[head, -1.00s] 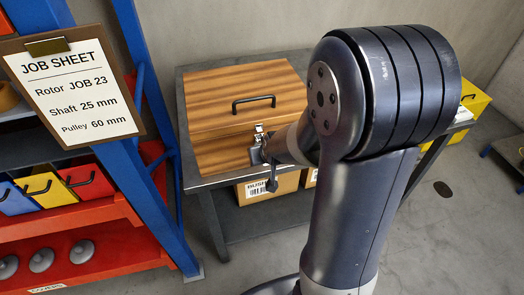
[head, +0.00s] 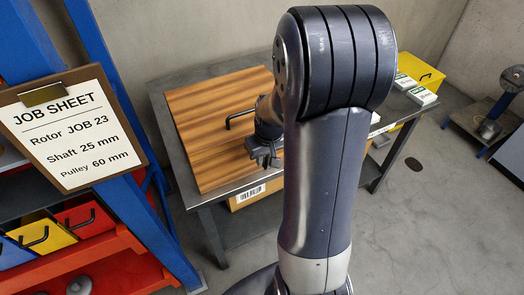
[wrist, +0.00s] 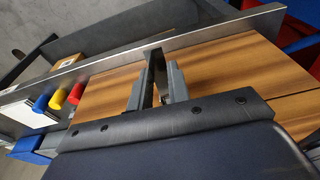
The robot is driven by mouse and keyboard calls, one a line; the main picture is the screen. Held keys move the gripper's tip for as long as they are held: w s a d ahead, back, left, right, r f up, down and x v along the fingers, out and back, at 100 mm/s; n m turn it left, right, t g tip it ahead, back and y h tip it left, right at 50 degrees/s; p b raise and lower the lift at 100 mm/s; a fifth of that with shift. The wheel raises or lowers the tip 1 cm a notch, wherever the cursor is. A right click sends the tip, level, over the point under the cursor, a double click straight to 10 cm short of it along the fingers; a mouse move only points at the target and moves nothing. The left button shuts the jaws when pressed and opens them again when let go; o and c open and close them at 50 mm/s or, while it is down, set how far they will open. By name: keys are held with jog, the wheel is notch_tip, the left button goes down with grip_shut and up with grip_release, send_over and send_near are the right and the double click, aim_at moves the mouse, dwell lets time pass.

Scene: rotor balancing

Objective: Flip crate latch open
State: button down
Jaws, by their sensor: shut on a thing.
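The wooden crate (head: 200,125) with a black lid handle (head: 232,121) rests on the grey workbench, and its lid looks closed. My gripper (head: 262,157) is at the crate's front side, right of the handle. In the wrist view my gripper (wrist: 158,78) has its fingers against the striped wood of the crate (wrist: 220,68), close together on a small metal part at the crate's front. That part appears to be the crate latch; the fingers mostly hide it, so its angle cannot be told. My arm hides the crate's right side in the head view.
A blue rack with coloured bins (head: 85,218) stands at the left, behind a job sheet (head: 72,128). A yellow case (head: 418,75) and small white boxes (head: 420,96) lie to the right.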

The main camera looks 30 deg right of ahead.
aim_at(267, 166)
jog(key=shift+r, duration=0.1)
dwell(0.4)
jog(key=c, duration=1.3)
grip_release()
jog(key=shift+w, duration=0.1)
jog(key=r, duration=0.3)
jog(key=s+r, duration=0.1)
jog(key=r, duration=0.3)
jog(key=r+b, duration=0.1)
jog(key=r, duration=0.2)
jog(key=shift+s+r, duration=0.35)
jog(key=shift+s, duration=0.05)
jog(key=shift+f, duration=0.15)
jog(key=f, duration=0.3)
jog(key=w+f, duration=0.1)
jog(key=f, duration=0.3)
jog(key=f+p, duration=0.1)
jog(key=f, duration=0.2)
jog(key=shift+w+f, duration=0.3)
jog(key=shift+w, duration=0.1)
